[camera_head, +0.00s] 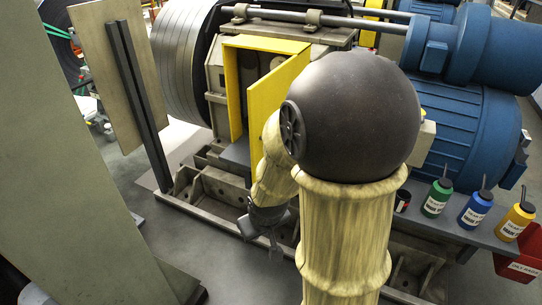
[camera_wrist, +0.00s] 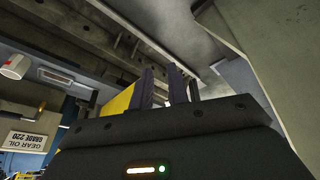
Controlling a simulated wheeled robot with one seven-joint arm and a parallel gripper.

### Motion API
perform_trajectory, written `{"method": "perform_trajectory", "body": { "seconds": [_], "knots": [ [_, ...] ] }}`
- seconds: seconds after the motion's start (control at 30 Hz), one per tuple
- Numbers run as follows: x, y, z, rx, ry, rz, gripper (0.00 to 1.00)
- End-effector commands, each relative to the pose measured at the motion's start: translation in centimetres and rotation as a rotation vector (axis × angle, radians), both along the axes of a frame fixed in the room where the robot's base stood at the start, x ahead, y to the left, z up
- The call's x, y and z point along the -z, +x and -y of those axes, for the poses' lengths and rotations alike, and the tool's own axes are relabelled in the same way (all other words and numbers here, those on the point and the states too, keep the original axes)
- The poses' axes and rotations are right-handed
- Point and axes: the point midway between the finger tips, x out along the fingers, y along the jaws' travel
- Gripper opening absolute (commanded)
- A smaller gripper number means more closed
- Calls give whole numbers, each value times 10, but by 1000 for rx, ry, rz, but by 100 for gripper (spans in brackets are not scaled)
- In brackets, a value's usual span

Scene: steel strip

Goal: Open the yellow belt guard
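The yellow belt guard (camera_head: 270,98) is on the machine in the middle of the head view. Its front panel stands swung out at an angle from its yellow frame (camera_head: 235,90), with a gap between them, so it is at least partly open. My gripper (camera_head: 272,238) is below the panel, near the grey machine base, and partly hidden by my arm. In the wrist view my gripper's two dark fingers (camera_wrist: 162,88) stand apart with nothing seen between them. A yellow surface (camera_wrist: 117,106) shows just left of the fingers; I cannot tell whether they touch.
Blue motors (camera_head: 465,120) stand at the right. Several bottles, including a green one (camera_head: 437,197), stand on a shelf, with a red bin (camera_head: 520,262) below. A dark post (camera_head: 138,100) with a tan panel (camera_head: 95,60) stands left. Grey floor (camera_head: 180,240) is clear in front of the base.

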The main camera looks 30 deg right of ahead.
Motion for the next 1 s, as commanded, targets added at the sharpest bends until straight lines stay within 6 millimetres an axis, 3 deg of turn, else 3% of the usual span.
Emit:
{"method": "perform_trajectory", "body": {
  "seconds": [0.2, 0.47, 0.67, 0.83, 1.0],
  "knots": [
    [29, 42, 50, -112, -25, 167, 17],
    [47, 71, 84, -212, 42, 464, 17],
    [33, 77, 108, -188, 112, 781, 17],
    [4, 69, 134, -99, 136, 1067, 17],
    [-14, 60, 150, -39, 133, 1219, 17]
  ]
}}
